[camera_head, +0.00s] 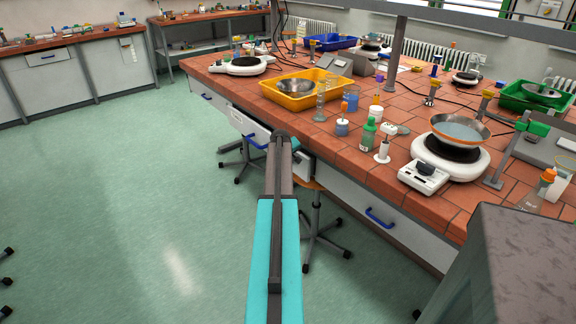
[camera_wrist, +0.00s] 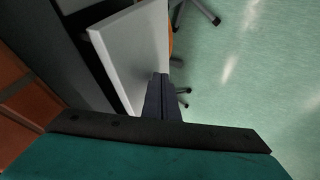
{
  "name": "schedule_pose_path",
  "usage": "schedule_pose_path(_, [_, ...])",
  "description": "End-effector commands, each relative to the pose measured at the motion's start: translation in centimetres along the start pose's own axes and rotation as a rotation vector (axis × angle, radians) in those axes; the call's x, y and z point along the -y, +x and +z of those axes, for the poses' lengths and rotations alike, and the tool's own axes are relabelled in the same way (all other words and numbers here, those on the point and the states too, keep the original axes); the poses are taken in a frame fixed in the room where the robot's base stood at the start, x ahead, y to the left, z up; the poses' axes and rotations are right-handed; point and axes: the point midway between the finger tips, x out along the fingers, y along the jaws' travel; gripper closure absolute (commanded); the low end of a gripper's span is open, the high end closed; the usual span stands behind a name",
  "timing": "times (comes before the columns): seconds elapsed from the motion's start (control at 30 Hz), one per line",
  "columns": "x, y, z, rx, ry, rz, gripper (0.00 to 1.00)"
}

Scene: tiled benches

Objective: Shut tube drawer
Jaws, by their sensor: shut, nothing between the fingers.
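The tube drawer (camera_head: 247,123) is a white-fronted drawer under the near edge of the tiled bench; its front stands out from the bench, so it is part open. A blue handle (camera_head: 256,143) is on its front, partly behind my arm. In the wrist view the white drawer front (camera_wrist: 133,50) shows as a tilted panel with a dark gap to its left. My gripper (camera_wrist: 160,88) is shut and empty, its fingertips at the panel's lower right edge. I cannot tell whether they touch it. In the head view my arm hides the fingers.
The tiled bench (camera_head: 330,140) carries a yellow tray (camera_head: 268,92), bottles and a white hotplate (camera_head: 466,165). Another drawer with a blue handle (camera_head: 381,218) is shut at right. Stools (camera_head: 318,225) stand below the bench.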

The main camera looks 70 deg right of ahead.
Motion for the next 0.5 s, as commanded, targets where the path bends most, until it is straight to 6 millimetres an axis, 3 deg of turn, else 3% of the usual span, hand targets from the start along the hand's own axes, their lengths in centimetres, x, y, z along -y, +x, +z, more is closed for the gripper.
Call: schedule_pose_path(0.5, [1.12, -0.35, -0.44, -0.005, -0.008, -0.005, 1.00])
